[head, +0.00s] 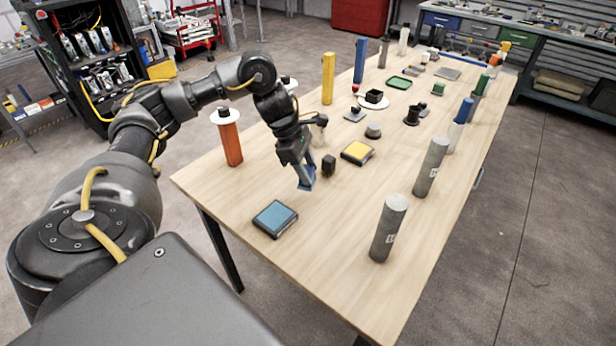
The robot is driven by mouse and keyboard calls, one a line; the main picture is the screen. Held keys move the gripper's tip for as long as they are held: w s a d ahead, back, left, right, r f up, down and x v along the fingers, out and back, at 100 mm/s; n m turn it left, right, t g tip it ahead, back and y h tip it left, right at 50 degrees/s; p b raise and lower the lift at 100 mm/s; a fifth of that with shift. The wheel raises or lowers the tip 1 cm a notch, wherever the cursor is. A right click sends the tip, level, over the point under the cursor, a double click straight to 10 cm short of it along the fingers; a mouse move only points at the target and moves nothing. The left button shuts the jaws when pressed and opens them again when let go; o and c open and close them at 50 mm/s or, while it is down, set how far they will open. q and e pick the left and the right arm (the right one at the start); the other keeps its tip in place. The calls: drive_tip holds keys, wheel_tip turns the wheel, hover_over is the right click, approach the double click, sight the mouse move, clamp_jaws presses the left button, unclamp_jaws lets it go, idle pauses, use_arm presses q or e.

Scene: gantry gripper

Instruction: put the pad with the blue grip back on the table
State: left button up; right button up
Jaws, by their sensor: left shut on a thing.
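My left gripper (302,172) reaches in over the near half of the table (330,235). It is shut on a small blue piece, the pad with the blue grip (307,181), which hangs at the fingertips. Most of its shape is hidden by the fingers, and I cannot tell whether it touches the tabletop. A flat square block with a blue top (274,218) lies on the table, below and left of the gripper. My right gripper is not in view.
An orange post (231,142) with a white disc stands left of my gripper. A small black block (328,166) and a yellow-topped square block (358,152) lie to its right. Grey cylinders (388,230) stand along the right edge. The front middle of the table is clear.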

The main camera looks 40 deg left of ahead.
use_arm(q)
drive_tip(key=shift+w+a+f, duration=0.3)
drive_tip(key=shift+w+f, duration=0.2)
drive_tip(key=shift+f, duration=0.25)
wheel_tip(320, 180, down, 3)
drive_tip(key=shift+w+a+f, duration=0.15)
drive_tip(key=shift+f+b, duration=0.15)
drive_tip(key=shift+b, duration=0.2)
drive_tip(key=o, duration=0.9)
drive_tip(key=shift+r, duration=0.2)
